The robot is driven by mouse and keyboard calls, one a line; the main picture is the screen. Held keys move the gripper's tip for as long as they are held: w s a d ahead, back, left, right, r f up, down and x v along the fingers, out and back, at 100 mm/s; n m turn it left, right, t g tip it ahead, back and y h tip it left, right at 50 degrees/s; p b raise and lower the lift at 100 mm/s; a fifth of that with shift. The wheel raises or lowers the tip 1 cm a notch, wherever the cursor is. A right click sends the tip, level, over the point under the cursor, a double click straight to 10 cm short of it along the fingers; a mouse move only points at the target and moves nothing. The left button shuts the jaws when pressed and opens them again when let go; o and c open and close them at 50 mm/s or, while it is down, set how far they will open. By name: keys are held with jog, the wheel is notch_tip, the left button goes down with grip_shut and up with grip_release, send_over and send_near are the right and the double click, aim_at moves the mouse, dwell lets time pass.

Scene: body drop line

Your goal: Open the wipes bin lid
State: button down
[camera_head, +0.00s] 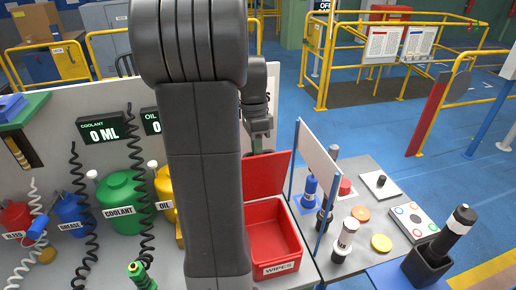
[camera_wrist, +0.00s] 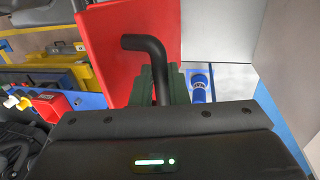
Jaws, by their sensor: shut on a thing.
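The red wipes bin (camera_head: 283,265) stands at the right end of the grey counter, with a "WIPES" label on its front. Its red lid (camera_head: 268,175) is raised at the back, so the empty-looking inside shows. In the wrist view the lid (camera_wrist: 105,35) fills the upper left, with a bent black handle (camera_wrist: 146,44) in front of it. My gripper (camera_wrist: 160,82) is shut on this handle, its dark green fingers on either side of the bar. In the head view my gripper (camera_head: 258,140) is behind the lid's top edge, its fingertips partly hidden.
Green coolant (camera_head: 121,200) and yellow oil containers stand left of my arm. A pale upright panel (camera_head: 319,163) rises right of the bin. Beyond it a grey table holds a blue bottle (camera_head: 309,190), coloured discs and other small items. Yellow railings stand behind.

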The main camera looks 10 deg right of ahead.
jog(key=shift+w+f+g+p, duration=0.2)
jog(key=shift+w+g+p, duration=0.5)
jog(key=shift+w, duration=0.7)
jog(key=c, duration=1.5)
grip_release()
jog(key=shift+r, duration=0.1)
jog(key=shift+w, duration=0.1)
jog(key=b+v, duration=0.1)
jog(key=v, duration=1.2)
jog(key=shift+w+r, duration=0.25)
jog(key=shift+r, duration=0.1)
jog(key=shift+a, duration=0.1)
jog(key=x, duration=1.4)
jog(key=shift+p, duration=0.4)
